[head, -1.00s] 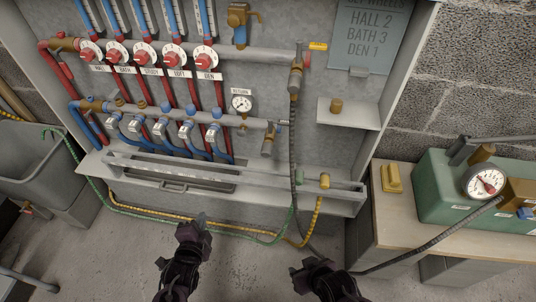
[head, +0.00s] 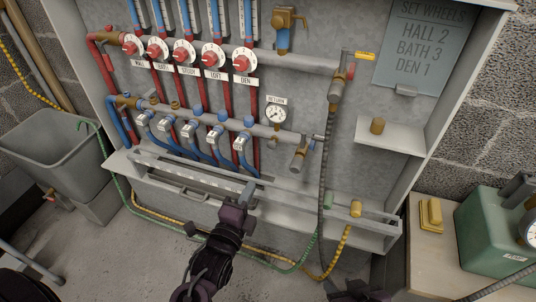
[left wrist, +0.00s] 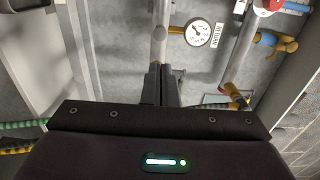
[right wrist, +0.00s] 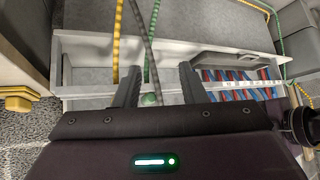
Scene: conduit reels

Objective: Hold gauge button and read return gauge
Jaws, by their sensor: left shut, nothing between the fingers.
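The return gauge (head: 275,113) is a small round white dial on the cabinet's back panel, right of the lower manifold, with a "RETURN" label beside it. It also shows in the left wrist view (left wrist: 198,33), but its reading is too small to tell. A small brass fitting (head: 277,127) sits just below the dial; I cannot tell whether it is the gauge button. My left gripper (head: 248,190) is shut and empty, in front of the cabinet's lower ledge, below the gauge and apart from it. My right gripper (right wrist: 158,78) is open and empty, low in front of the cabinet.
Several red-and-white dials (head: 183,51) and blue-capped valves line the manifolds. A dark hose (head: 326,170) hangs right of the gauge. A sign (head: 421,45) reads "HALL 2, BATH 3, DEN 1". A grey tub (head: 50,145) stands left, a green pump box (head: 490,230) right.

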